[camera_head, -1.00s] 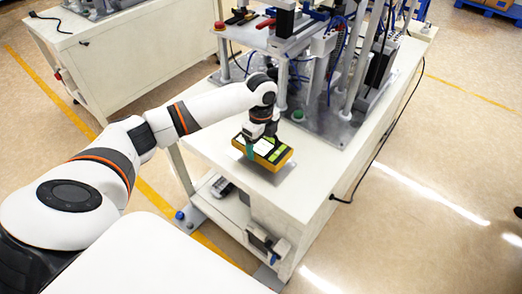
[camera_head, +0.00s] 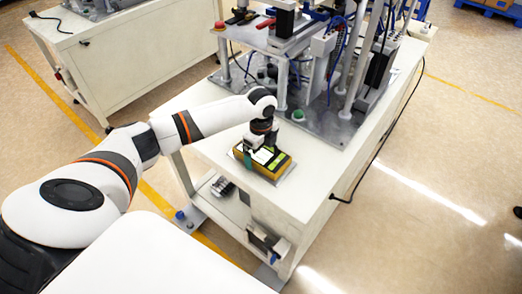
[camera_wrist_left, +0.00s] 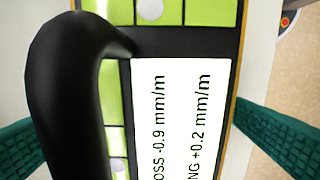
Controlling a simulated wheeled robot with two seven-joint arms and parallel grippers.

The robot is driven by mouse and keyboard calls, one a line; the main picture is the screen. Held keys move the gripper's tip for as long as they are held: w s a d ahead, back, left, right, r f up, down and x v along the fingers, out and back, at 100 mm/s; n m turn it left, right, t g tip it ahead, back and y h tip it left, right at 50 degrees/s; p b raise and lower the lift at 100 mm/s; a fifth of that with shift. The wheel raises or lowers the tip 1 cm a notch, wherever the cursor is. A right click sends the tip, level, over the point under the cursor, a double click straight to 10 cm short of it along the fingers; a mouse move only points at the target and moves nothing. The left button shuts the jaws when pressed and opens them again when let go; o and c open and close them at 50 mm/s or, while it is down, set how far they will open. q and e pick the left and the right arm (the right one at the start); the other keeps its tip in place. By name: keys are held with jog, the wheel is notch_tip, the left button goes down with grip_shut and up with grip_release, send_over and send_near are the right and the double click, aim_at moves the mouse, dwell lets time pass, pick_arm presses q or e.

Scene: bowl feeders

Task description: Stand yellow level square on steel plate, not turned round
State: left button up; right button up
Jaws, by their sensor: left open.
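The yellow level (camera_head: 277,165), a boxy device with green panels and a white display, sits low over the steel plate (camera_head: 288,175) on the white bench. A thin grey margin of plate shows around it, and its sides look roughly parallel to the plate's edges. My left gripper (camera_head: 260,152) is open around the level from above. In the left wrist view, the level's display (camera_wrist_left: 180,120) and black curved handle (camera_wrist_left: 70,95) lie between the spread green fingers. Whether a finger touches it, I cannot tell. Full contact with the plate is hidden. My right gripper is not in view.
The bench top (camera_head: 215,140) is clear left of the level. A machine with grey posts and a metal base (camera_head: 318,125) stands close behind. The bench's front edge is near. A black cable (camera_head: 375,155) hangs down the right side.

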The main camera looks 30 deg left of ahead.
aim_at(261, 152)
pick_arm(q)
notch_tip(261, 152, up, 12)
jog(key=shift+r, duration=0.15)
dwell(0.3)
